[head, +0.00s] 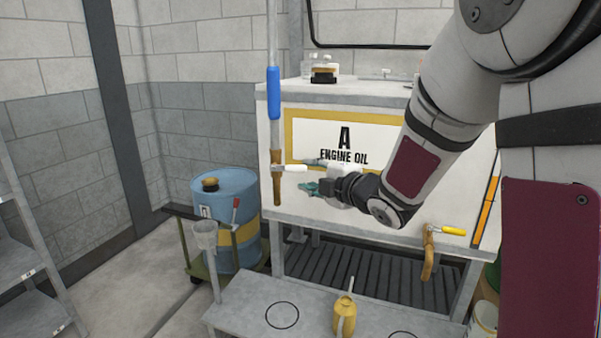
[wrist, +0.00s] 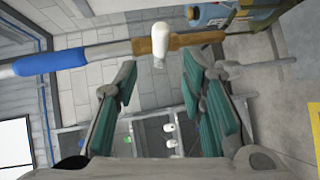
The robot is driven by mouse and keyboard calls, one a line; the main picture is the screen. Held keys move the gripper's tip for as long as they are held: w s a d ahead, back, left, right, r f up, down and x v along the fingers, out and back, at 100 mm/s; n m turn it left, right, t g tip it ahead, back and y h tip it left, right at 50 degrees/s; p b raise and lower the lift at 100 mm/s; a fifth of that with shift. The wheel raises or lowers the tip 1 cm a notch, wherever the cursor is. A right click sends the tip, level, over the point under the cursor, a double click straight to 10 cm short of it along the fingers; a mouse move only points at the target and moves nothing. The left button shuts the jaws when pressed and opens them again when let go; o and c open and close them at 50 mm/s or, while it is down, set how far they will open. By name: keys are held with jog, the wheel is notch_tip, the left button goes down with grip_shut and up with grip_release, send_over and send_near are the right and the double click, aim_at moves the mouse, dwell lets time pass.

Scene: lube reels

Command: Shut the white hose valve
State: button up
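The white hose valve's lever (head: 292,168) sticks out sideways to the right from the brown lower end (head: 276,178) of a hanging hose with a blue sleeve (head: 273,92). In the wrist view the white lever (wrist: 160,42) points toward the camera, against the brown end (wrist: 195,40). My gripper (head: 309,188) is just right of and slightly below the lever in the head view. In the wrist view my gripper (wrist: 160,75) has its green-padded fingers wide apart and nothing between them. The lever shows beyond the gap between the fingertips, with no contact visible.
A white tank (head: 380,205) labelled engine oil stands behind the hose. A tap with a yellow lever (head: 447,231) is at its lower right. A blue drum (head: 226,205) and a funnel (head: 204,236) are left. A yellow oil can (head: 344,315) stands on the low bench.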

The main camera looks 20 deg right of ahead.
jog(key=v, duration=0.2)
jog(key=shift+s+d, duration=0.1)
jog(key=shift+s, duration=0.15)
jog(key=s+d+m+g+h, duration=0.5)
jog(key=s+m+h, duration=0.1)
jog(key=s+m, duration=0.6)
jog(key=s+a+f+m+g+y, duration=0.1)
jog(key=s+a+f+m+g, duration=0.15)
jog(key=s, duration=0.75)
jog(key=s+a+f+m+g, duration=0.1)
jog(key=s+a+m+g, duration=0.2)
jog(key=s, duration=0.6)
jog(key=s+a+f+m+g+y, duration=0.1)
jog(key=s+a+m+g, duration=0.2)
jog(key=s, duration=0.7)
notch_tip(320, 180, up, 17)
jog(key=d+t+p, duration=0.1)
jog(key=t+p, duration=0.1)
jog(key=p, duration=1.3)
jog(key=shift+s+f, duration=0.2)
jog(key=shift+s, duration=0.2)
